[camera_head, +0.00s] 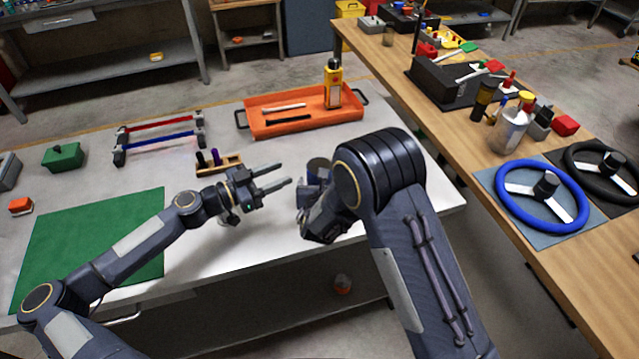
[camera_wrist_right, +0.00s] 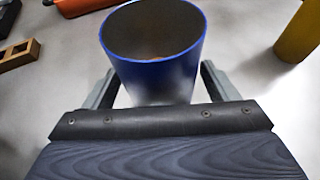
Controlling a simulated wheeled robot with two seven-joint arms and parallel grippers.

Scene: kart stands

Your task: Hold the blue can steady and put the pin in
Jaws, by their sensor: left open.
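The blue can (camera_wrist_right: 155,65) stands upright with its open top facing my right wrist camera. In the head view the can (camera_head: 318,165) is partly hidden by my right arm. The fingers of my right gripper (camera_wrist_right: 158,88) lie on both sides of the can; whether they press on it cannot be told. My left gripper (camera_head: 277,176) is open and empty above the table, left of the can. A dark pin (camera_head: 202,160) and a purple pin (camera_head: 216,157) stand in a wooden holder (camera_head: 233,162), behind and left of the left gripper; the holder also shows in the right wrist view (camera_wrist_right: 18,54).
An orange tray (camera_head: 280,130) with a yellow bottle (camera_head: 333,85) stands behind. A red-and-blue rack (camera_head: 160,137), green box (camera_head: 63,156) and green mat (camera_head: 70,230) are at left. A yellow cylinder (camera_wrist_right: 300,35) stands right of the can. A wooden bench (camera_head: 470,140) is at right.

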